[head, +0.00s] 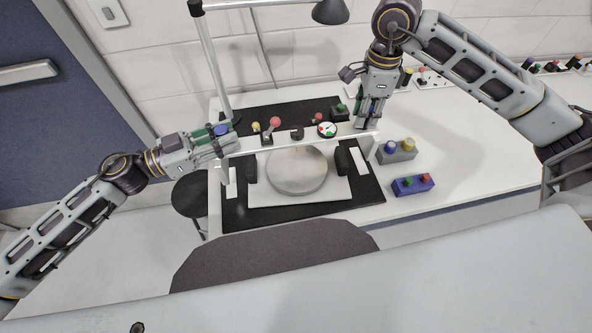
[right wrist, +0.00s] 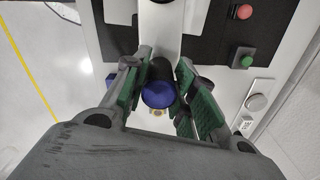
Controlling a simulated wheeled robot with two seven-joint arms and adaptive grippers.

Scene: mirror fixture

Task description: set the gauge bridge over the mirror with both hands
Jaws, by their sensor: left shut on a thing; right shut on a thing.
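The gauge bridge (head: 282,140) is a pale beam carrying a round white dial, a red-topped knob and a black block. In the head view it spans over the far part of the mirror (head: 298,170), a round grey disc on a white plate (head: 260,197). My left gripper (head: 222,138) is shut on the bridge's left end, by a blue knob. My right gripper (head: 367,121) is shut on its right end; the right wrist view shows its green pads around a blue knob (right wrist: 158,94). I cannot tell whether the bridge's feet touch down.
A black mat (head: 370,188) lies under the plate. To the right stand a grey box (head: 397,152) with blue and yellow knobs and a blue button box (head: 413,186). A lamp (head: 331,12) hangs above.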

